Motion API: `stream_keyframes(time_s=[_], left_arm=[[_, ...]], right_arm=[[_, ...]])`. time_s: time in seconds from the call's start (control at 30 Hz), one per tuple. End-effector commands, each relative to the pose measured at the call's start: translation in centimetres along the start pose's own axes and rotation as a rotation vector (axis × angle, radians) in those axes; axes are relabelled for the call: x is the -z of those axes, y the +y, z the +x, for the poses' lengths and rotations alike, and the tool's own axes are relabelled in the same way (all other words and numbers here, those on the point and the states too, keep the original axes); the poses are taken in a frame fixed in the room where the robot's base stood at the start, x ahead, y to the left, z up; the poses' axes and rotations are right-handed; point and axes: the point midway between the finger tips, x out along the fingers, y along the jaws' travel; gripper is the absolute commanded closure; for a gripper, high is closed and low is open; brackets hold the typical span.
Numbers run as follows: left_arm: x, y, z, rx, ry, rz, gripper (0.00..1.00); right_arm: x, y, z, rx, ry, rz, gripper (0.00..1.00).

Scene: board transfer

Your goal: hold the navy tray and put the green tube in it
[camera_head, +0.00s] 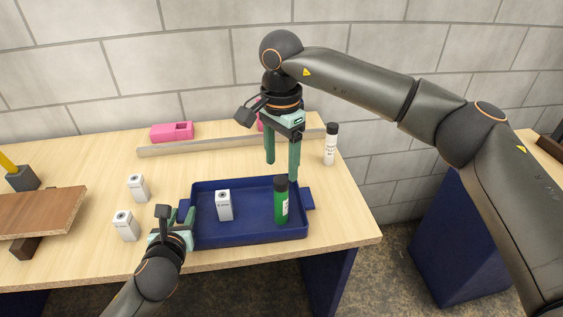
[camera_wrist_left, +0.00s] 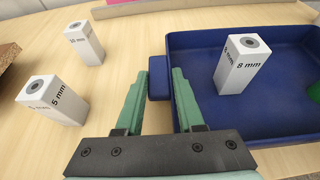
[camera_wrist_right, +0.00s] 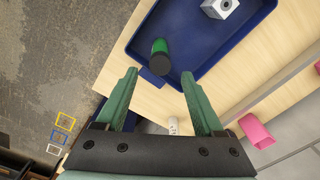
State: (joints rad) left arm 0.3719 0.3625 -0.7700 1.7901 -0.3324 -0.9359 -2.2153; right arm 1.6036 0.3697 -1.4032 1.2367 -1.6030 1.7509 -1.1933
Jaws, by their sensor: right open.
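The navy tray (camera_head: 250,237) lies flat near the table's front edge. My left gripper (camera_wrist_left: 160,78) has its fingers on either side of the tray's left handle and is shut on it. The green tube (camera_head: 281,205), with a black cap, stands upright inside the tray at its right end. It also shows in the right wrist view (camera_wrist_right: 160,48). My right gripper (camera_head: 282,172) is open and empty, above and behind the tube and apart from it. In the left wrist view, only a sliver of the tube shows at the right edge.
A white 8 mm block (camera_head: 224,206) stands in the tray's left half. Two white blocks (camera_head: 137,187) (camera_head: 125,226) stand left of the tray. A white black-capped tube (camera_head: 331,145) stands behind right. A pink block (camera_head: 172,132) lies behind a long rail (camera_head: 210,145). A brown board (camera_head: 40,212) is far left.

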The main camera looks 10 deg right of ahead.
Motion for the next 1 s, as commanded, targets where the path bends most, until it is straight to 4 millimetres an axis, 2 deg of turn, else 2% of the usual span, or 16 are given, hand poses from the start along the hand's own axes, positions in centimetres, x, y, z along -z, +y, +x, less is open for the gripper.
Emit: stream_keyframes(time_s=[0.03,0.3,0.67,0.87,1.0], left_arm=[[0.0,0.0,0.0,0.000,0.000,0.000,0.58],[0.0,0.0,0.0,0.000,0.000,0.000,0.28],[0.0,0.0,-0.4,0.000,0.000,0.001,0.28],[0.0,0.0,-3.0,0.001,-0.001,0.002,0.28],[0.1,0.0,-5.6,0.002,0.000,0.001,0.28]], right_arm=[[0.0,0.0,0.0,0.000,0.000,0.000,0.30],[0.0,0.0,0.1,0.000,0.000,0.000,0.30],[0.0,0.0,0.1,0.000,0.000,0.000,0.30],[0.0,0.0,0.1,0.000,0.000,0.000,0.30],[0.0,0.0,0.1,0.000,0.000,0.000,0.30]])
